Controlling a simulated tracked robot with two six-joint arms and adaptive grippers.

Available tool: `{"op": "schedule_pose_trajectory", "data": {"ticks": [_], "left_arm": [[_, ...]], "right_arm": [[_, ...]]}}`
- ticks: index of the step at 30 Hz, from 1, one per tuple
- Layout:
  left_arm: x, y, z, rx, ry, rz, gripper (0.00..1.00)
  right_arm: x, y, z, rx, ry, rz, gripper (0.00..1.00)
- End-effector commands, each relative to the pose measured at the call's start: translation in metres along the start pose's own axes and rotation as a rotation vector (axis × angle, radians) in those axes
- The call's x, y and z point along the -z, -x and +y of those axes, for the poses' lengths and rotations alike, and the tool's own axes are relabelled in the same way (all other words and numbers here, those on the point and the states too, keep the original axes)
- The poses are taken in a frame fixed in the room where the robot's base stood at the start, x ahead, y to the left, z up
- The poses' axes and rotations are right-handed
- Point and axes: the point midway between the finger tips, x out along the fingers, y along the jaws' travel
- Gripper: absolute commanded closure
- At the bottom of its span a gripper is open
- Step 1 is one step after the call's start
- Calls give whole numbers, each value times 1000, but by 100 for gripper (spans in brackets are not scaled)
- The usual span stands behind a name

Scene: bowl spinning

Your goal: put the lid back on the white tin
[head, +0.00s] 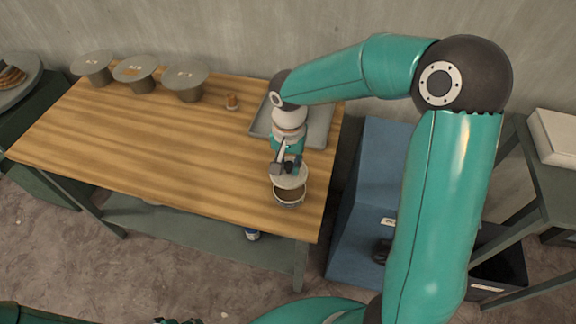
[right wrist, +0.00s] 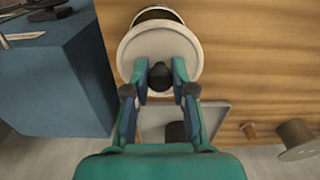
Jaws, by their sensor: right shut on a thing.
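The white tin (head: 289,202) stands near the front right corner of the wooden table, and its brown inside shows at the front. The pale round lid (head: 293,181) is over the tin's back part, apparently a little above it. My right gripper (head: 287,165) is shut on the lid's dark knob (right wrist: 160,76). In the right wrist view the lid (right wrist: 150,47) covers most of the tin, leaving part of its rim (right wrist: 158,9) visible beyond. Only a small dark bit of my left gripper (head: 178,321) shows at the bottom edge; its fingers cannot be made out.
A grey tray (head: 320,137) lies behind the tin at the table's right edge. A small orange-brown piece (head: 232,102) and several grey flat-topped pots (head: 186,80) stand at the back. A blue block (head: 362,205) stands right of the table (head: 160,150). The table's middle is clear.

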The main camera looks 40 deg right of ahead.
Motion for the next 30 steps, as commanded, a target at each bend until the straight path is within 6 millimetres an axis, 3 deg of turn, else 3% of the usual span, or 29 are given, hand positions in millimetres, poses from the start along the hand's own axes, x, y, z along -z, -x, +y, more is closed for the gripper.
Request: {"op": "schedule_pose_trajectory", "data": {"ticks": [8, 21, 30], "left_arm": [[0, -8, -3, 0, 0, 0, 60], [0, -36, -13, 0, 0, 0, 60], [0, -46, -16, 0, 0, 0, 60]], "right_arm": [[0, -11, 4, -1, -34, -2, 99], [0, -52, 4, 0, -32, 0, 99], [0, -62, 3, 0, -31, 0, 99]]}}
